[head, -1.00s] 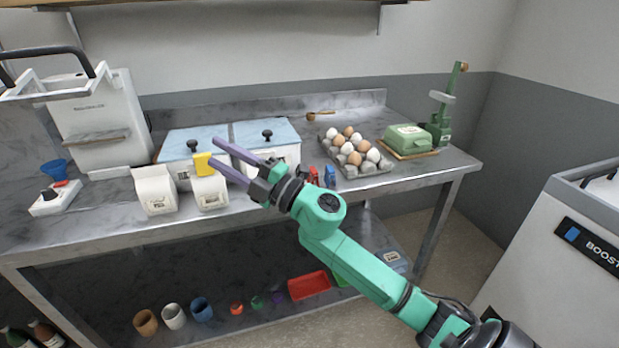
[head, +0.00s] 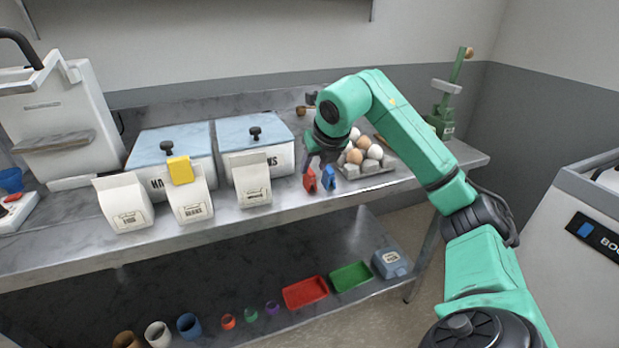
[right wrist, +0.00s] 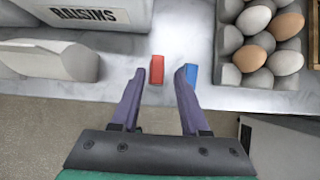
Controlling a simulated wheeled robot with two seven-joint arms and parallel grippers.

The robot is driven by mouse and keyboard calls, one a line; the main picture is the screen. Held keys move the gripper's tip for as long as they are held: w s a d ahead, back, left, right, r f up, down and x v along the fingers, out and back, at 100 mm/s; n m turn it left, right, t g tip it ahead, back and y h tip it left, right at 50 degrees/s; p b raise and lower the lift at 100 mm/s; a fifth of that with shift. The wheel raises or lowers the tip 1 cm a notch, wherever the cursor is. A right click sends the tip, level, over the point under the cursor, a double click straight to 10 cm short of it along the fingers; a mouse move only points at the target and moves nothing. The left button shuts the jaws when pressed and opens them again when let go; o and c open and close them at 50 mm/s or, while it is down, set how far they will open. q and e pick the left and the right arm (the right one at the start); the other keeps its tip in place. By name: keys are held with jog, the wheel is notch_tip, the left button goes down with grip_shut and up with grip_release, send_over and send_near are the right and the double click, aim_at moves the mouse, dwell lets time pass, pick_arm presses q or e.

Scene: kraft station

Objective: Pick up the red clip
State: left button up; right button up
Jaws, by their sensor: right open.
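The red clip (head: 310,180) stands near the front edge of the steel table, just left of the blue clip (head: 328,178). In the right wrist view the red clip (right wrist: 157,70) lies ahead of and between my open fingertips, nearer the left one. The blue clip (right wrist: 191,74) is close to the right fingertip; I cannot tell whether they touch. My right gripper (right wrist: 160,75) is open and empty, pointing down over the table. In the head view it (head: 322,160) hangs just behind the clips, partly hidden by its own arm. My left gripper is not in view.
An egg tray (head: 365,182) stands right of the clips, close to the gripper. White bags (head: 252,187) and a lidded bin (head: 256,140) stand to the left. A yellow clip (head: 181,170) sits on one bag. Red and green trays (head: 305,292) lie on the lower shelf.

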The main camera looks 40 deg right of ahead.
aim_at(311, 173)
jog(key=x, duration=0.4)
jog(key=shift+a+f, duration=0.2)
jog(key=shift+a, duration=0.05)
jog(key=shift+w+d+f, duration=0.15)
jog(key=shift+w+f, duration=0.05)
jog(key=shift+f, duration=0.15)
grip_shut()
jog(key=shift+r, duration=0.15)
